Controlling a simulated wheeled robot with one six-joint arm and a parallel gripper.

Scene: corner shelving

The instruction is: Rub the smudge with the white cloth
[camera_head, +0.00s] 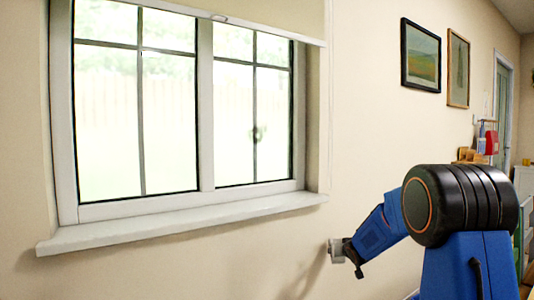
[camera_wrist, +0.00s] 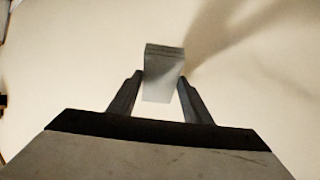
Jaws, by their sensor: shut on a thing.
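A dark greenish smudge (camera_head: 257,133) shows on the right window pane in the head view. My gripper (camera_head: 343,251) is low in front of the wall, below and to the right of the window sill, well apart from the smudge. In the wrist view my gripper (camera_wrist: 163,88) is shut on the white cloth (camera_wrist: 161,86), a folded, pale grey-looking block between the two dark fingers. The cloth also shows small at the gripper's tip in the head view (camera_head: 335,250). The smudge is not in the wrist view.
The window has a white frame, dark bars and a protruding white sill (camera_head: 190,224). A cream blind (camera_head: 285,14) hangs at the top. Two framed pictures (camera_head: 421,56) hang on the wall to the right. Cluttered shelving stands at the far right. The wall below the sill is bare.

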